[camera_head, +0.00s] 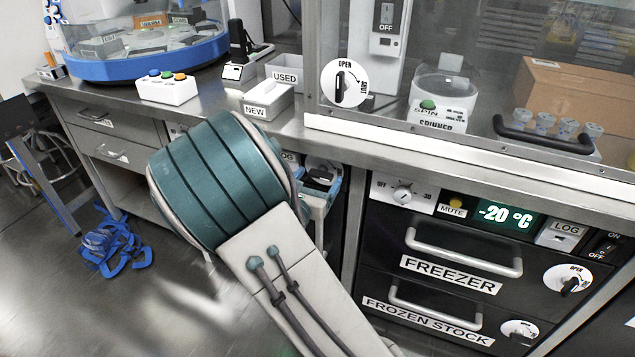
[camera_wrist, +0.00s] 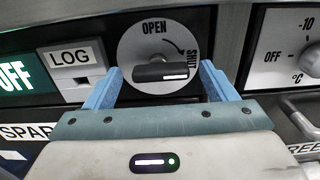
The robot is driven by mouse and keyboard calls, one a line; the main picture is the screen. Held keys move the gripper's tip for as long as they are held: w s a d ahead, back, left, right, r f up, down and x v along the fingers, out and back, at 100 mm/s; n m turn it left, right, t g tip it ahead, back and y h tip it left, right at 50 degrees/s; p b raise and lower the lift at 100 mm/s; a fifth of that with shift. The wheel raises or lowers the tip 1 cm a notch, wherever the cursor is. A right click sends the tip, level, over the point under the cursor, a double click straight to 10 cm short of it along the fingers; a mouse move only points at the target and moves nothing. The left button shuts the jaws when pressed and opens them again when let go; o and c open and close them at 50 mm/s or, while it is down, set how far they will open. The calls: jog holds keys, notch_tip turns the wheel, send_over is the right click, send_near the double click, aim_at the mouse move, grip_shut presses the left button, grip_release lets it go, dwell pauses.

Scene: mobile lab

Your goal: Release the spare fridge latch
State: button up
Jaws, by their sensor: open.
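In the wrist view, the spare fridge latch (camera_wrist: 160,73) is a black bar on a round white dial (camera_wrist: 150,52) marked OPEN at the top and SHUT at the right. The bar lies about level, its white mark at the right end, towards SHUT. My gripper (camera_wrist: 160,69) is open, with one blue finger on each side of the bar. I cannot tell whether either finger touches it. A partly cut-off label reading "SPAR" (camera_wrist: 25,132) shows at the lower left. In the head view my arm hides most of the spare fridge front.
A LOG box (camera_wrist: 75,68) and a lit display (camera_wrist: 14,75) sit left of the dial. A temperature knob panel (camera_wrist: 285,50) is at the right. In the head view, the freezer handle (camera_head: 463,254) and its latch (camera_head: 568,281) stand right of my arm. Blue straps (camera_head: 112,242) lie on the floor.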

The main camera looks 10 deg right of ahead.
jog(key=shift+w+d, duration=0.2)
jog(key=c, duration=1)
